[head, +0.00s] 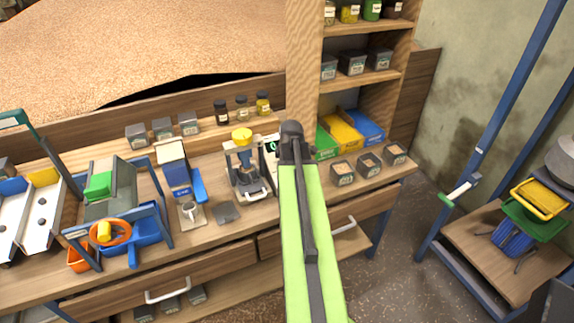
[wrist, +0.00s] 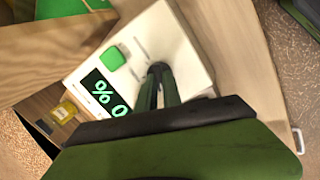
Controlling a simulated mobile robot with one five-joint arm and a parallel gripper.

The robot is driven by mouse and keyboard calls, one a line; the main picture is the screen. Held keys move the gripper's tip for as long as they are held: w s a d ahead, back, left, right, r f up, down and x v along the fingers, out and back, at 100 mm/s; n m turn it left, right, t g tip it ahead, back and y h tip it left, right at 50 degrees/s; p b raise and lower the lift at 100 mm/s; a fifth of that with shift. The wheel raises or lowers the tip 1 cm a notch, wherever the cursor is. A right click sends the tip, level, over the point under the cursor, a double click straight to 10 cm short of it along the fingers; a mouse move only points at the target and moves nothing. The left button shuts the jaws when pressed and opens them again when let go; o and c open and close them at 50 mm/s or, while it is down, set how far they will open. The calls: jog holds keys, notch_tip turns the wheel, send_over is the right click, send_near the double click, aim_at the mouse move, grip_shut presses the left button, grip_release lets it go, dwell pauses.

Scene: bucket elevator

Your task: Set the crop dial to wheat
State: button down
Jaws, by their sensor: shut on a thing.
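A white meter (wrist: 140,60) with a dark display and a green button (wrist: 111,58) fills the upper middle of the wrist view. The display (wrist: 103,94) shows a green percent sign and a 0. In the head view the meter (head: 269,148) stands on the bench, partly hidden behind my arm. My gripper (wrist: 160,72) reaches the meter's face beside the green button, its fingers close together. It is shut on what appears to be the crop dial, which the fingers hide. The dial's setting and labels cannot be read. In the head view my gripper is hidden by the arm.
A device with a yellow top (head: 241,137) stands just left of the meter. Small labelled boxes (head: 369,163) sit to the right. Yellow and blue bins (head: 343,132) are behind. A grain bed (head: 150,45) lies beyond the bench's back board.

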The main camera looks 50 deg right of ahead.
jog(key=shift+s+f+n, duration=0.1)
jog(key=shift+s+n, duration=0.05)
jog(key=shift+n, duration=0.45)
jog(key=c, duration=1.5)
grip_release()
